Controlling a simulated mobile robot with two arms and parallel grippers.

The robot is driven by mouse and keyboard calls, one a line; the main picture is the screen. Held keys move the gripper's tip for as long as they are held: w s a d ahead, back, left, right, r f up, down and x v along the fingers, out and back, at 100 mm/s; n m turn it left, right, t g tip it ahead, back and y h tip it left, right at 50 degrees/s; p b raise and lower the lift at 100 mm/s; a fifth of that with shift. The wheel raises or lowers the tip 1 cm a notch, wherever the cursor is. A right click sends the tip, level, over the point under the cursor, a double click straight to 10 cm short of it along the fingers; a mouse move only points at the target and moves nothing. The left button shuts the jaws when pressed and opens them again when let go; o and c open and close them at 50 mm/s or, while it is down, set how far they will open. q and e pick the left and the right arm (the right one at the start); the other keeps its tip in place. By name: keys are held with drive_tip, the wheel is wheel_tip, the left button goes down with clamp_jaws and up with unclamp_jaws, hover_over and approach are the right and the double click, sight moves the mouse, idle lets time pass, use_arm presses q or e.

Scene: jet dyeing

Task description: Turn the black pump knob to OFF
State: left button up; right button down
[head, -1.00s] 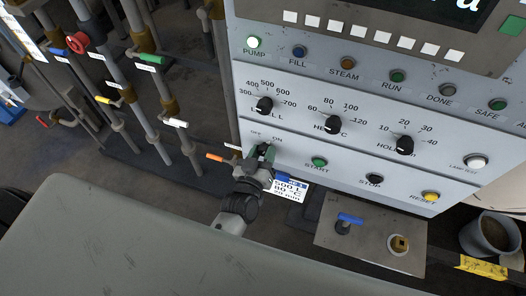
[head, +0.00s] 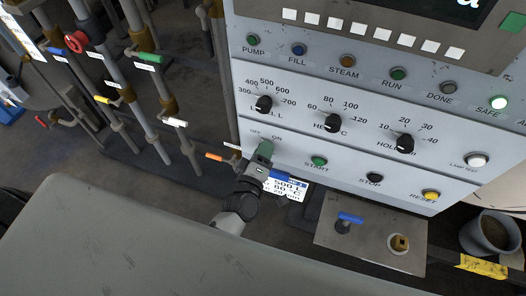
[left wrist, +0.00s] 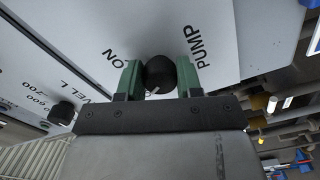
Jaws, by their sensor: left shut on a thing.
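The black pump knob (left wrist: 159,72) shows in the left wrist view between the two green fingers of my left gripper (left wrist: 160,78). The fingers are closed on its sides, and a short white mark shows on the knob's near edge. In the head view my left gripper (head: 264,153) is at the panel just below the OFF and ON labels, and it hides the knob. The PUMP lamp (head: 252,39) is dark, and the SAFE lamp (head: 498,102) is lit. My right gripper is in neither view.
The level knob (head: 264,103) and other black dials sit above on the control panel (head: 315,142). The START button (head: 319,161) is to the right. Pipes with coloured valve handles stand at left. A blue-handled valve (head: 350,218) and a bucket (head: 490,236) are lower right.

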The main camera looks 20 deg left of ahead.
use_arm(q)
drive_tip(key=shift+n, duration=0.6)
drive_tip(key=o, duration=0.9)
drive_tip(key=s+b, duration=0.1)
drive_tip(key=s, duration=0.4)
drive_tip(key=s+b, duration=0.1)
drive_tip(key=s, duration=0.4)
drive_tip(key=shift+s+a, duration=0.2)
drive_tip(key=shift+s, duration=0.2)
